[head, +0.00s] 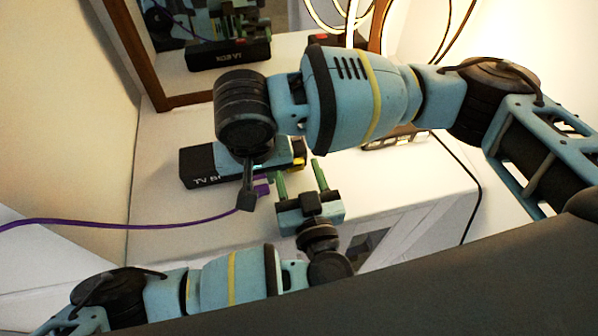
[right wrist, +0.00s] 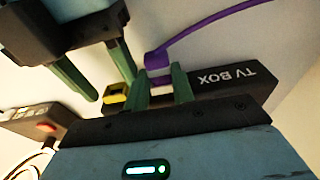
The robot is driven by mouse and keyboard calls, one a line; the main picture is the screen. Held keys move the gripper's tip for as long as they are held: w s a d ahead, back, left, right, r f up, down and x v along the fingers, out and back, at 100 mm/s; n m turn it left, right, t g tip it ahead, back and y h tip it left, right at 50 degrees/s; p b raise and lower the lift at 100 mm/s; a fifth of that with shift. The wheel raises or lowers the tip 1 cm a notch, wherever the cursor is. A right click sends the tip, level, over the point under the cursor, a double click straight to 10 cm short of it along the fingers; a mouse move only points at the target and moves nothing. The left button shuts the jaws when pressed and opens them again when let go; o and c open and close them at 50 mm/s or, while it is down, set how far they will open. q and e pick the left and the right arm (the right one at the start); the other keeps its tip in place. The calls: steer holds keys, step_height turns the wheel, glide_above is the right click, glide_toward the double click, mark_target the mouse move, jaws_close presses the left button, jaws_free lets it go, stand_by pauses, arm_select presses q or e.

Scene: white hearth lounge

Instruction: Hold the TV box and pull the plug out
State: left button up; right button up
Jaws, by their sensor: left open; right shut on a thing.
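The black TV box (head: 199,165) lies on the white cabinet top, partly hidden under my right gripper. Its lettered side also shows in the right wrist view (right wrist: 235,85). The purple plug (head: 262,189) is at the box's long side, with a purple cable running left; it also shows in the right wrist view (right wrist: 156,60). My right gripper (right wrist: 162,72) is above the box, its green fingers close together around the purple plug. How far the plug is seated is unclear. My left gripper (head: 298,167) is open and empty, close to the box's yellow-marked end.
A framed mirror (head: 170,100) stands behind the box. A small device with a red mark (right wrist: 45,128) lies beyond the box's yellow end. A black cord (head: 470,170) hangs over the cabinet's right side. The cabinet top left of the box is mostly clear.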

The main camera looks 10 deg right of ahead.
arm_select(q)
steer(key=shift+c, duration=0.2)
jaws_close()
steer(key=shift+s+d, duration=0.1)
steer(key=shift+d, duration=0.05)
arm_select(e)
steer(key=shift+s+a, duration=0.1)
steer(key=shift+a, duration=0.05)
stand_by(0.9)
steer(key=shift+s, duration=0.2)
steer(key=shift+s, duration=2)
arm_select(q)
steer(key=shift+o, duration=0.6)
jaws_free()
arm_select(e)
steer(key=shift+s, duration=0.1)
